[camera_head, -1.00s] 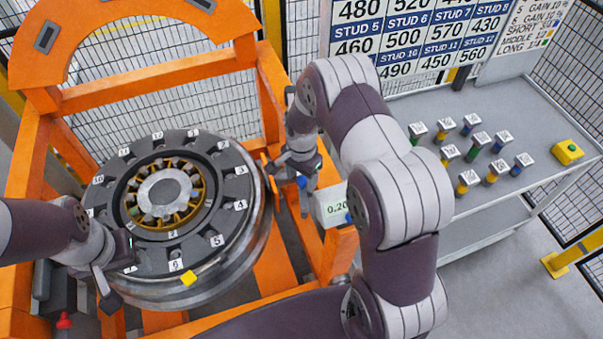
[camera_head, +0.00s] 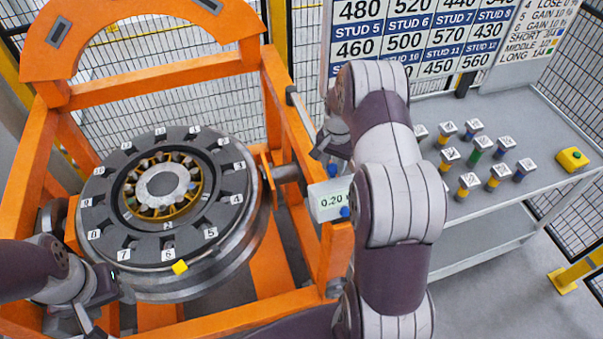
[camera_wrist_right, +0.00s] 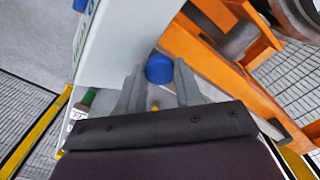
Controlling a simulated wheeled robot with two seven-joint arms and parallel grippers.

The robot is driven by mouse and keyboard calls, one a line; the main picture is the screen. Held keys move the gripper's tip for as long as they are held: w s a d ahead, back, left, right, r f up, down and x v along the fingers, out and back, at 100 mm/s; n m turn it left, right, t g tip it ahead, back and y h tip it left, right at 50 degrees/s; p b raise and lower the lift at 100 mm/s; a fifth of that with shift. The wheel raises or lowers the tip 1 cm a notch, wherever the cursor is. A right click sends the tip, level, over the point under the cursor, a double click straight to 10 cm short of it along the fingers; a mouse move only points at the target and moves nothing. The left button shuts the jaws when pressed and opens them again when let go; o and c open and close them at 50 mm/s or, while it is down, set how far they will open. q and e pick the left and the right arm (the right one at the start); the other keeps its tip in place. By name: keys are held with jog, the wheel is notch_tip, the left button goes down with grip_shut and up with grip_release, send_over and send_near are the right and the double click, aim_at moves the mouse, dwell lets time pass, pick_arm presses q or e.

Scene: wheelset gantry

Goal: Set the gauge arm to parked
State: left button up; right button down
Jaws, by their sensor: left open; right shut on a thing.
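The gauge is a pale box (camera_head: 330,199) reading 0.20 at the right side of the orange frame, with a blue knob on top (camera_head: 332,170) and another on its face. I cannot make out a separate gauge arm for certain; a grey cylinder (camera_head: 288,172) runs beside the box toward the wheel. My right gripper (camera_head: 327,157) is at the top knob; in the right wrist view its fingers lie either side of that blue knob (camera_wrist_right: 160,68), shut on it. My left gripper (camera_head: 98,302) is open near the wheel's lower-left rim, partly out of view.
The wheel disc (camera_head: 97,185) with numbered slots lies in the orange frame (camera_head: 165,75). A grey table (camera_head: 500,115) at right holds several capped studs and a yellow button box (camera_head: 572,159). Wire fencing stands behind.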

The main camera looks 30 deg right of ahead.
jog(key=shift+w+a+r, duration=0.1)
jog(key=shift+r, duration=0.05)
jog(key=shift+d, duration=0.3)
jog(key=c, duration=0.8)
grip_release()
pick_arm(q)
jog(key=shift+a, duration=0.15)
pick_arm(e)
jog(key=shift+o, duration=0.2)
jog(key=shift+s+d, duration=0.15)
jog(key=shift+s, duration=0.05)
jog(key=shift+w+r+b, duration=0.1)
jog(key=shift+r+b, duration=0.2)
jog(key=shift+b, duration=0.05)
notch_tip(320, 180, up, 6)
jog(key=b, duration=0.3)
jog(key=shift+f, duration=0.2)
pick_arm(q)
jog(key=p, duration=0.3)
jog(key=shift+f, duration=0.15)
pick_arm(e)
notch_tip(320, 180, up, 6)
jog(key=shift+r, duration=0.15)
